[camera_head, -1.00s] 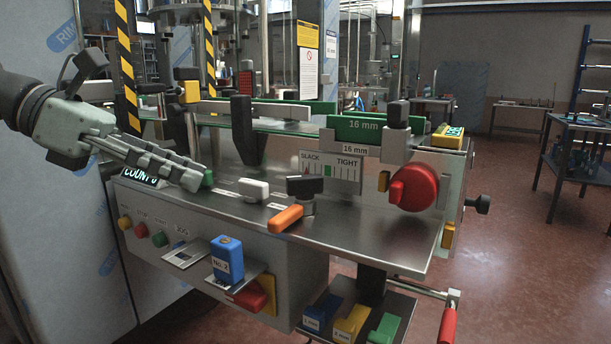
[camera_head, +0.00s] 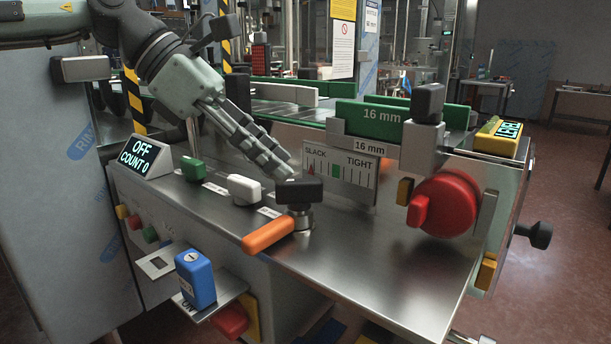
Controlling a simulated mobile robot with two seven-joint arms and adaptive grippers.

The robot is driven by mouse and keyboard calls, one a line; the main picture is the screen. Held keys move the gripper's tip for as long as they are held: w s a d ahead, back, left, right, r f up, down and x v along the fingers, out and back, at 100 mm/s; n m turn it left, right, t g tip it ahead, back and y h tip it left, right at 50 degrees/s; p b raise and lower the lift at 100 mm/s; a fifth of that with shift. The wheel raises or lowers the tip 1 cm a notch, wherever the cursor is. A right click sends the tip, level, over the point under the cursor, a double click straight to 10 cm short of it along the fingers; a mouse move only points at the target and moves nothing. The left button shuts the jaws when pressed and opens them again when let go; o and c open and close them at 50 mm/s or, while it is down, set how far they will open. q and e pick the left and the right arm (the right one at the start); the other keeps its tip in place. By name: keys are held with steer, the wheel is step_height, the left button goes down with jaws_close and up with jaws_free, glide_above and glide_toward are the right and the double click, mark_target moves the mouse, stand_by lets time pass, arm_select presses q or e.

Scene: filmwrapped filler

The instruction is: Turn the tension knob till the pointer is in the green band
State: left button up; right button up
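The tension gauge (camera_head: 341,174) is a pale plate marked SLACK and TIGHT, upright at the back of the steel deck. Its green band (camera_head: 335,171) is near the middle. A small red pointer (camera_head: 311,167) appears left of the band, on the SLACK side. A black-topped knob (camera_head: 298,192) on a metal post stands in front of the gauge, with an orange handle (camera_head: 268,235) beside it. I cannot tell for certain which knob sets the tension. My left gripper (camera_head: 284,174) points down-right, its fingertips close to the black-topped knob; contact and finger gap are unclear. My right gripper is not in view.
A large red knob (camera_head: 445,204) is on the right end, with a black side knob (camera_head: 540,235) beyond. Green and white switches (camera_head: 193,169) (camera_head: 244,188) and an OFF display (camera_head: 146,157) are to the left. The front right deck (camera_head: 400,270) is clear.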

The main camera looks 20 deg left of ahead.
mark_target(299, 180)
arm_select(q)
steer(key=x, duration=0.5)
steer(key=shift+w+f, duration=0.1)
jaws_close()
